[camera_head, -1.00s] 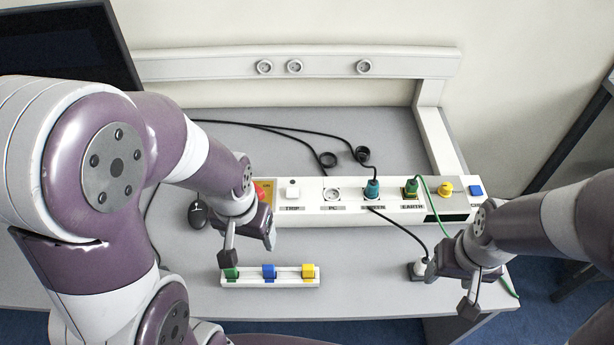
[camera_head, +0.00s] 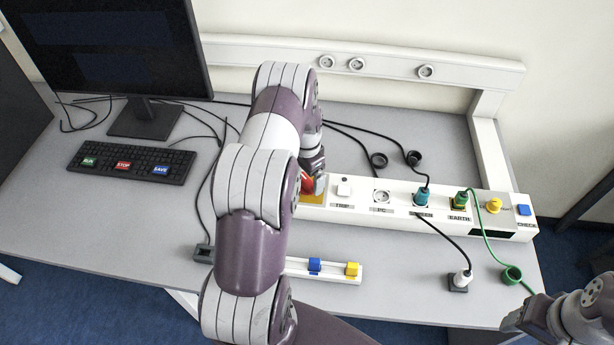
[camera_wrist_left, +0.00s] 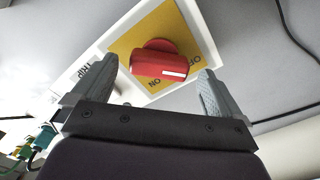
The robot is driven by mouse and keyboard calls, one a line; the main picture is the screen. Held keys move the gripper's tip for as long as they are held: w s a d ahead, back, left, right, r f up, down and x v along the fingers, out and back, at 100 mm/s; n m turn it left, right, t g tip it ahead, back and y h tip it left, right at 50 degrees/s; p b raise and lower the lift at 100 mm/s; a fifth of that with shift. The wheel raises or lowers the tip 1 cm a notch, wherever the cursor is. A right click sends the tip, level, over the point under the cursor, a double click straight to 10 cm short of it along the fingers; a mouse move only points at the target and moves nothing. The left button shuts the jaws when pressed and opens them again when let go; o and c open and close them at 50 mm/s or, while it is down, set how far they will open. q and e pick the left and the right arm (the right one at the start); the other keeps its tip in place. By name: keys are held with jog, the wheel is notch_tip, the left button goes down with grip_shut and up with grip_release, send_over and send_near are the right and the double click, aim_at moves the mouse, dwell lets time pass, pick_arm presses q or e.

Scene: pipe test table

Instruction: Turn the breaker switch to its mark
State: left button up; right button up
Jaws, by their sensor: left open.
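The breaker switch is a red rotary knob (camera_wrist_left: 160,62) with a white line, on a yellow plate (camera_wrist_left: 128,40) marked ON and OFF. The white line points to the right in the left wrist view, between the two words. In the head view the red knob (camera_head: 307,184) shows partly beside my left gripper (camera_head: 315,165), at the left end of the white panel (camera_head: 400,203). My left gripper (camera_wrist_left: 150,92) is open, with one finger on each side of the knob, apart from it. My right gripper (camera_head: 527,310) is at the lower right, away from the panel; its jaw opening is unclear.
The panel also carries a white TRIP switch (camera_head: 344,187), sockets, a teal plug (camera_head: 422,197), a yellow knob (camera_head: 493,205) and a blue button (camera_head: 523,210). A slider strip (camera_head: 335,272) lies in front. A keyboard (camera_head: 130,162) and monitor stand left. Cables cross the table.

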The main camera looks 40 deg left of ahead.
pick_arm(q)
jog(key=shift+f, duration=1.05)
jog(key=c, duration=1)
jog(key=shift+o, duration=0.2)
jog(key=shift+m, duration=0.3)
jog(key=m+b, duration=0.1)
jog(key=m, duration=0.2)
jog(key=shift+m, duration=0.4)
jog(key=m+b, duration=0.1)
jog(key=m, duration=0.3)
jog(key=shift+m, duration=0.3)
jog(key=m, duration=0.4)
jog(key=shift+w, duration=0.1)
jog(key=shift+r+m+b, duration=0.15)
jog(key=shift+m+b, duration=0.3)
jog(key=shift+m, duration=1.95)
